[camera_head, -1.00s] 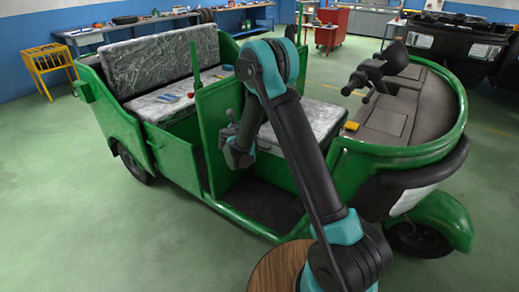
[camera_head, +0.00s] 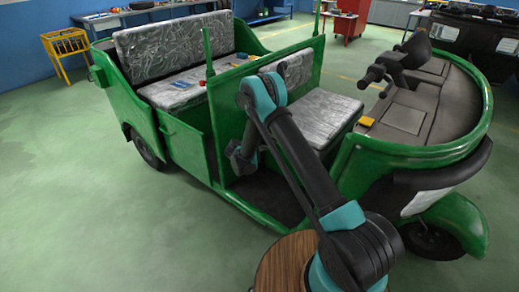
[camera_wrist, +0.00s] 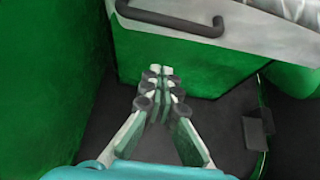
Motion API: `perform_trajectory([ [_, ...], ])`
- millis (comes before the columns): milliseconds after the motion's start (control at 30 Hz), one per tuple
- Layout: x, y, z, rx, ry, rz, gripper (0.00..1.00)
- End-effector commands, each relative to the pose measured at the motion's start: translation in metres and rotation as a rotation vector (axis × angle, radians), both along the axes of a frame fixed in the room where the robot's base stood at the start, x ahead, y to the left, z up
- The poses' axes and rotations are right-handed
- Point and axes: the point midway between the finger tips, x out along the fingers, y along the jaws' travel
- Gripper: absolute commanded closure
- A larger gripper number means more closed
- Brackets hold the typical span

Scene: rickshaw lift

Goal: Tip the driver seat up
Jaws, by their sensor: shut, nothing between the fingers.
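The driver seat (camera_head: 322,115) is a plastic-wrapped grey cushion lying flat in the front of the green rickshaw (camera_head: 190,142), with a wrapped backrest behind it. In the wrist view, the seat's pale front edge (camera_wrist: 245,37) crosses the top right and carries a black bar handle (camera_wrist: 175,22). My gripper (camera_wrist: 161,72) is shut and empty, its fingertips pointing at the green panel below the handle, apart from the handle in the picture. In the head view, my arm hides part of the seat's near side, and the fingertips cannot be made out.
The green side panel (camera_wrist: 50,75) stands close on the left of my gripper. The dark footwell floor (camera_wrist: 225,125) lies below, with a small black pedal-like part (camera_wrist: 256,132) to the right. The dashboard and handlebar (camera_head: 385,72) rise right of the seat.

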Motion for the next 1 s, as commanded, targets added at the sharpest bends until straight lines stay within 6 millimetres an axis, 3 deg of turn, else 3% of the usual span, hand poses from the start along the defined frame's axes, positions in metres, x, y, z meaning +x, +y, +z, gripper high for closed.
perform_trajectory([
  [133, 0.017, -0.013, -0.013, -0.001, 0.000, -0.002, 1.00],
  [467, 0.022, -0.016, 0.023, -0.001, 0.000, 0.001, 1.00],
  [1000, 0.026, -0.017, 0.030, 0.004, -0.004, 0.000, 1.00],
])
